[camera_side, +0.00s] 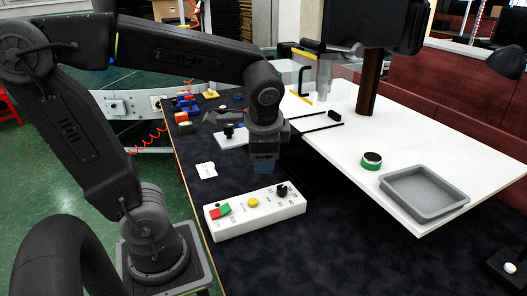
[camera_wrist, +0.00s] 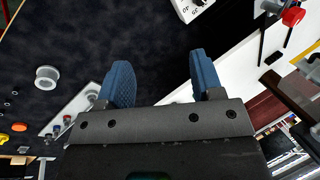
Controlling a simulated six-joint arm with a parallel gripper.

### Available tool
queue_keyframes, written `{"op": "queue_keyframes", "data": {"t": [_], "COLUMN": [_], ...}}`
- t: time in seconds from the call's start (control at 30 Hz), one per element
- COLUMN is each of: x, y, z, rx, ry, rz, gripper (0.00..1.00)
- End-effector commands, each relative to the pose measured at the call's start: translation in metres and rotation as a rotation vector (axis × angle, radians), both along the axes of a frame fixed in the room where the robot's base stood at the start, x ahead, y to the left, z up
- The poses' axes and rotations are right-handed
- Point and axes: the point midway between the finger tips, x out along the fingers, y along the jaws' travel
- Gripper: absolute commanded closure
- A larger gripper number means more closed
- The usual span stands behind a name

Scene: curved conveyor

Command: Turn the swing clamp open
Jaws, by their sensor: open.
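My gripper (camera_side: 263,165) points down above the dark table, behind the control box. In the wrist view its two blue fingers (camera_wrist: 160,64) are apart, with nothing between them. A white plate (camera_side: 231,142) with a dark, clamp-like part (camera_side: 229,131) stands just left of my wrist in the side view; this looks like the swing clamp. My wrist hides part of the plate. In the wrist view a white plate (camera_wrist: 84,101) lies left of the fingers, partly hidden by the left one. I cannot tell the clamp arm's position.
A white control box (camera_side: 235,219) with red, green, yellow and black controls stands in front of my gripper. A white table (camera_side: 405,160) at right holds a grey tray (camera_side: 428,210) and a green-and-black round object (camera_side: 371,161). Coloured blocks (camera_side: 185,105) lie at the back left.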

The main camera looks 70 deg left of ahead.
Motion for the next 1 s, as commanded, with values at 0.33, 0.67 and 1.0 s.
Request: {"op": "queue_keyframes", "data": {"t": [0.33, 0.67, 1.0], "x": [0.007, 0.102, 0.154], "y": [0.004, 0.089, 0.222], "z": [0.004, 0.052, 0.070], "rx": [-0.004, -0.145, -0.336], "ry": [0.006, 0.112, 0.131], "rz": [0.010, 0.152, 0.205], "gripper": [0.40, 0.40, 0.40]}}
